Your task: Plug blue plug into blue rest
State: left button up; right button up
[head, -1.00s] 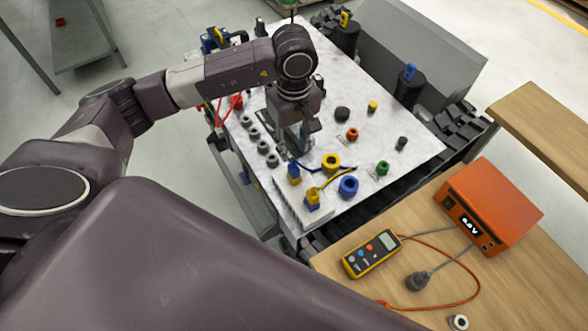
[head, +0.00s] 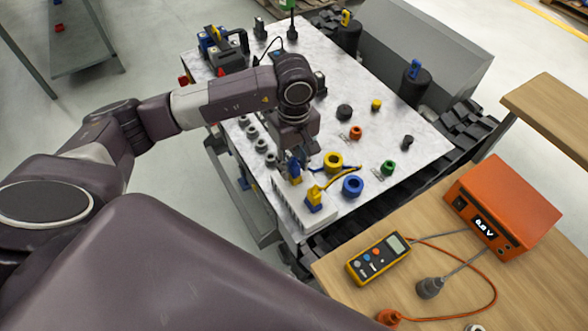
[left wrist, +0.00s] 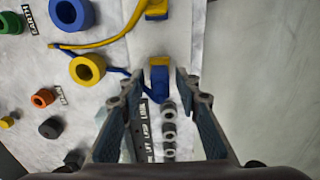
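The blue plug (left wrist: 159,80) stands upright in a yellow block on the white strip at the near edge of the table; the plug also shows in the head view (head: 294,166). The yellow block (head: 295,180) sits under it. Beside it a yellow plug (head: 314,191) stands in a blue block (head: 314,205). A blue ring (head: 352,186) and a yellow ring (head: 333,162) lie on the table nearby. My left gripper (left wrist: 160,88) is open, its fingers on either side of the blue plug with gaps between. My right gripper is out of view.
Grey round sockets (head: 261,145) line the table's left edge. Orange (head: 355,132), green (head: 388,167) and dark (head: 344,112) pieces stand on the marble table. A multimeter (head: 378,258) and an orange power supply (head: 500,215) sit on the wooden bench. Cables from both plugs cross near the rings.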

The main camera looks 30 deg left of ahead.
aim_at(294, 158)
pick_arm(q)
jog(key=shift+c, duration=0.2)
grip_shut()
jog(key=shift+r, duration=0.15)
jog(key=shift+r+p, duration=0.7)
jog(key=shift+r, duration=0.6)
jog(key=shift+r, duration=0.1)
jog(key=shift+r+p, duration=0.6)
jog(key=shift+r, duration=1.05)
